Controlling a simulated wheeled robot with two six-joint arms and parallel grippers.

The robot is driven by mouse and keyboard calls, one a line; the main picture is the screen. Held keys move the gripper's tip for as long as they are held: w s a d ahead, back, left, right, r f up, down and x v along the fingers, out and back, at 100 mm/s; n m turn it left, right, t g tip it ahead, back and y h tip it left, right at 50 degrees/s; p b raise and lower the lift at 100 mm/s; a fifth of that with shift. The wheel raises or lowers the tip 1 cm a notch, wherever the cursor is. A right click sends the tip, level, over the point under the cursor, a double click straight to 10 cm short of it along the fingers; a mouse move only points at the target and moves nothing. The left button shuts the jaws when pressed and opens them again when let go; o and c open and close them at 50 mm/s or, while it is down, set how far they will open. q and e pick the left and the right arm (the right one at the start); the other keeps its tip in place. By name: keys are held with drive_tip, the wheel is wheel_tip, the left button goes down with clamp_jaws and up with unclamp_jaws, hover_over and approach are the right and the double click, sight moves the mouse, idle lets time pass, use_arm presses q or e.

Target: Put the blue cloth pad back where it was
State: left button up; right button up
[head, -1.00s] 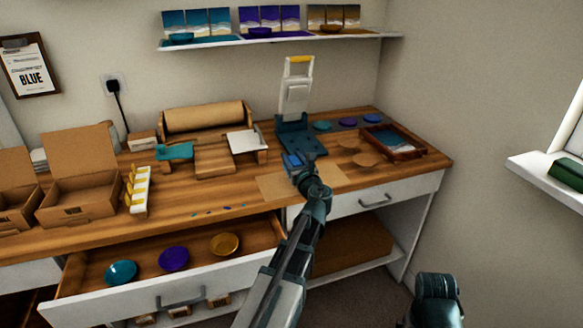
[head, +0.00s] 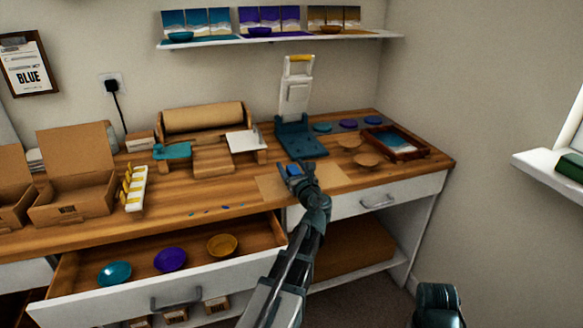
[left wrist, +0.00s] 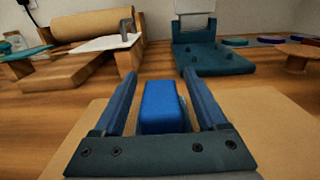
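The blue cloth pad (left wrist: 163,106) is a small bright blue block between the two fingers of my left gripper (left wrist: 162,84). In the head view the pad (head: 295,170) is at the fingertips, above the brown paper sheet (head: 328,177) and in front of the teal press base (head: 302,145). My left gripper (head: 294,172) appears shut on the pad, though thin gaps beside it leave the contact hard to judge. Whether the pad touches the paper is unclear. My right gripper is not seen; only part of my right arm shows at the bottom right.
The press's white lever (head: 296,88) stands upright. A framed tray (head: 396,143) and coloured discs (head: 349,124) lie to the right. A paper roll (head: 203,118) and open boxes (head: 78,175) stand left. The drawer (head: 160,285), holding three bowls, is pulled out in front.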

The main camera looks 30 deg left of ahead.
use_arm(q)
drive_tip(key=shift+r+p, duration=0.25)
drive_tip(key=shift+p, duration=0.05)
drive_tip(key=v, duration=1.2)
drive_tip(key=shift+f, duration=0.15)
drive_tip(key=x, duration=1.1)
drive_tip(key=shift+d, duration=0.1)
drive_tip(key=shift+w+a, duration=0.35)
drive_tip(key=shift+a, duration=0.15)
drive_tip(key=shift+f, duration=0.1)
